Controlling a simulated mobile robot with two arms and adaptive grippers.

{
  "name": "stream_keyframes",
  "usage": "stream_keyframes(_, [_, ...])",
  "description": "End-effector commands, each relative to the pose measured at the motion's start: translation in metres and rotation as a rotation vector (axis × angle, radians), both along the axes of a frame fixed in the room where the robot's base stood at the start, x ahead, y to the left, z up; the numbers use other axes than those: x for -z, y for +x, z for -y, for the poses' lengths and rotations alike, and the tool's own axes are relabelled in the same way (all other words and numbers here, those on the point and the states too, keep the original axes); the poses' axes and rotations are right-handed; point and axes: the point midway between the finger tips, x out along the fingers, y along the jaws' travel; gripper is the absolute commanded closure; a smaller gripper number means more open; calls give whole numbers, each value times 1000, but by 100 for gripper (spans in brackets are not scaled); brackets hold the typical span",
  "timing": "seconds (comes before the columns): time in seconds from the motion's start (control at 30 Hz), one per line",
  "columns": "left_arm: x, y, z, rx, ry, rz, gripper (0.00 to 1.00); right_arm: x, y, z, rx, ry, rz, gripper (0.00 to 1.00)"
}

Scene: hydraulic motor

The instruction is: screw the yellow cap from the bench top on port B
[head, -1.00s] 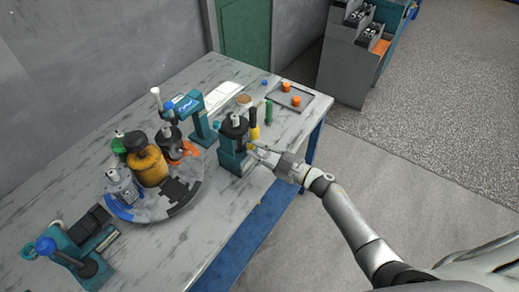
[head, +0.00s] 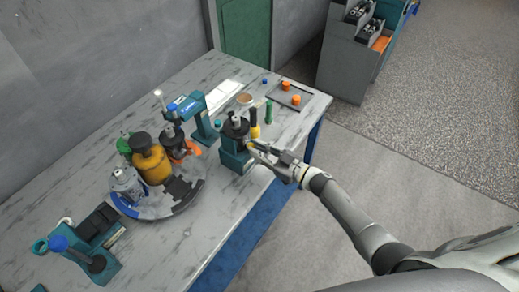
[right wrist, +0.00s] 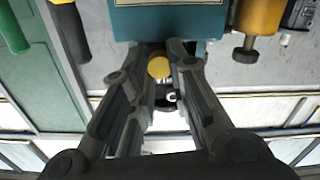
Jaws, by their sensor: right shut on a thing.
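My right gripper (head: 254,147) reaches in from the right, at the front side of a dark motor (head: 235,126) in a teal fixture (head: 236,158). In the right wrist view its two fingers (right wrist: 161,62) are closed around the yellow cap (right wrist: 158,67), whose round face shows between the fingertips. The cap is close against the edge of the teal block (right wrist: 165,22). I cannot tell whether it touches a port or is threaded on. No port B label is readable, and the port is hidden. My left gripper is not in view.
Left of the fixture are a teal press (head: 205,119) and a round turntable (head: 190,198) with several motors and a yellow bottle (head: 150,161). Behind the fixture are a black-and-yellow tool (head: 254,126), a green one (head: 269,112) and a tray (head: 304,101) with orange caps.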

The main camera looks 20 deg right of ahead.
Motion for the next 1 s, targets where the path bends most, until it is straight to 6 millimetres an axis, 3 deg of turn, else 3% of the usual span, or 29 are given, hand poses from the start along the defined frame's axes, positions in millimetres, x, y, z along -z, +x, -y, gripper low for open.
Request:
stream_keyframes(0.1, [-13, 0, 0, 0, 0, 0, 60, -3, 0, 0, -2, 97, -82, 100])
stream_keyframes(0.3, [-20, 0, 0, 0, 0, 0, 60, -2, 0, -1, -2, 246, -199, 100])
stream_keyframes(0.57, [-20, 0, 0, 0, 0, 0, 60, 0, 0, -1, -2, 267, -215, 100])
stream_keyframes(0.6, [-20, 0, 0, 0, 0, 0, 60, 0, 0, -1, -2, 267, -215, 80])
stream_keyframes(0.7, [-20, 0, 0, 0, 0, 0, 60, 0, 0, -1, -2, 267, -214, 70])
stream_keyframes(1.0, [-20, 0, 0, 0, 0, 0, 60, 0, 0, 0, -2, 265, -213, 70])
